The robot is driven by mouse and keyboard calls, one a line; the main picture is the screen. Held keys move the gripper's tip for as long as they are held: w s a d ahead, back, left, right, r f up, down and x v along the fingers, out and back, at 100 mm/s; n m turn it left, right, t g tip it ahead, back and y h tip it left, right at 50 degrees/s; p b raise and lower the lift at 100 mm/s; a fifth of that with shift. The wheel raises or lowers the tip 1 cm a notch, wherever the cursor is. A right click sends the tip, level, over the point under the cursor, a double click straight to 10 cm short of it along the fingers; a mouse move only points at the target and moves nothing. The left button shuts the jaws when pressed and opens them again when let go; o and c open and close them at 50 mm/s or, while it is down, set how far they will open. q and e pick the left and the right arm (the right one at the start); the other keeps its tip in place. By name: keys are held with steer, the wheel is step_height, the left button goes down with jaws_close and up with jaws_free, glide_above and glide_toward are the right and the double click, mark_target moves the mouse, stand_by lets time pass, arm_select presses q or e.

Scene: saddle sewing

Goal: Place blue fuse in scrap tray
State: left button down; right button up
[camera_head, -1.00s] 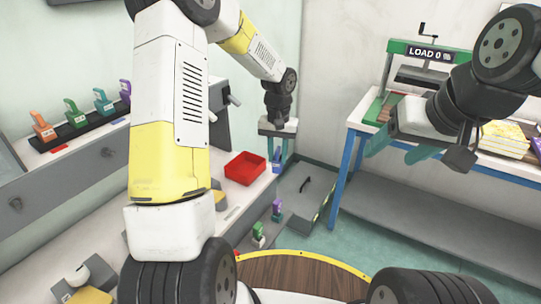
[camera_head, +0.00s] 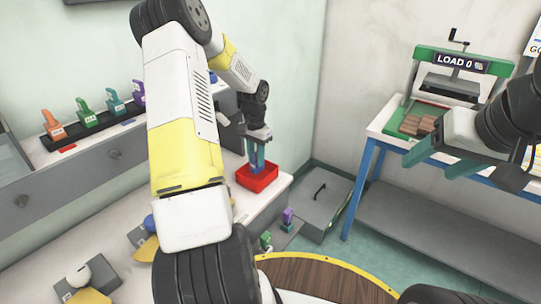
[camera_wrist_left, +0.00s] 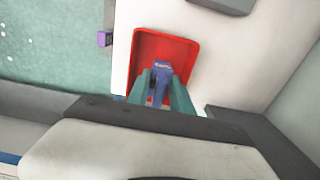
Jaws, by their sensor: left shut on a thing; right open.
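The scrap tray is a red open tray (camera_head: 262,184) on the white bench top; it also shows in the left wrist view (camera_wrist_left: 186,49). My left gripper (camera_head: 257,166) points down over the tray. In the left wrist view my left gripper (camera_wrist_left: 161,82) is shut on the blue fuse (camera_wrist_left: 161,72), between its two teal fingers and over the tray. I cannot tell whether the fuse touches the tray floor. My right gripper (camera_head: 442,158) is at the right of the head view, open and empty, in front of the press table.
Several coloured fuses (camera_head: 85,112) stand in a dark rack on the left shelf. A green-framed press (camera_head: 460,66) stands on the blue-legged table at right. A purple piece (camera_head: 288,214) and a green piece (camera_head: 266,239) sit by the bench's front edge.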

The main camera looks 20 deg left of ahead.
arm_select(q)
steer(key=shift+f, duration=1.8)
steer(key=c, duration=1.1)
jaws_free()
steer(key=shift+f, duration=0.15)
steer(key=shift+c, duration=0.2)
step_height(320, 180, up, 12)
steer(key=shift+r, duration=0.1)
step_height(320, 180, up, 8)
steer(key=t, duration=0.1)
glide_above(256, 166)
steer(key=s+d, duration=0.2)
steer(key=d, duration=0.1)
steer(key=s+d+r+n+t, duration=0.1)
steer(key=s+d+r, duration=0.2)
steer(key=s, duration=0.4)
steer(key=s+d+r+n+t+h, duration=0.1)
steer(key=s+d+r+t, duration=0.1)
steer(key=s+d+r, duration=0.2)
steer(key=s+d+r+n+t+h, duration=0.1)
steer(key=s+d+r+t, duration=0.1)
steer(key=s, duration=0.9)
steer(key=shift+d+r, duration=0.7)
steer(key=shift+d, duration=0.25)
